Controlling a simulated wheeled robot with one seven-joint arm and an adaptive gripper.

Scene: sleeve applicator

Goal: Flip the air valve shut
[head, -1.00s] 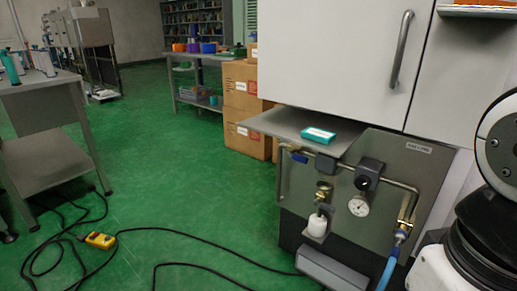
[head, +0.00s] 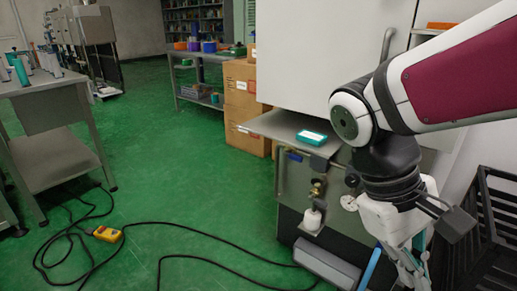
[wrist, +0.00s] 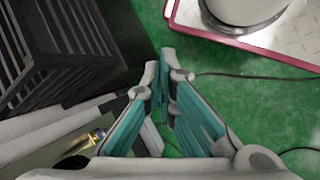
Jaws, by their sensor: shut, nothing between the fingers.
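The valve panel (head: 293,187) stands under the white cabinet in the head view. A small blue handle (head: 295,157) shows at the left end of its pipe, above a brass fitting (head: 317,187) and a white cup (head: 312,219). My gripper (wrist: 165,72) is shut and empty, pointing down in front of the panel's right side. In the wrist view a brass fitting (wrist: 97,134) shows at lower left, apart from the fingers. I cannot tell which fitting is the air valve.
A black slatted rack (head: 480,225) stands close on the right. A grey shelf (head: 272,124) with a teal box (head: 311,138) juts out above the panel. A grey pedal-like box (head: 325,263) and black cables lie on the green floor. The floor to the left is mostly open.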

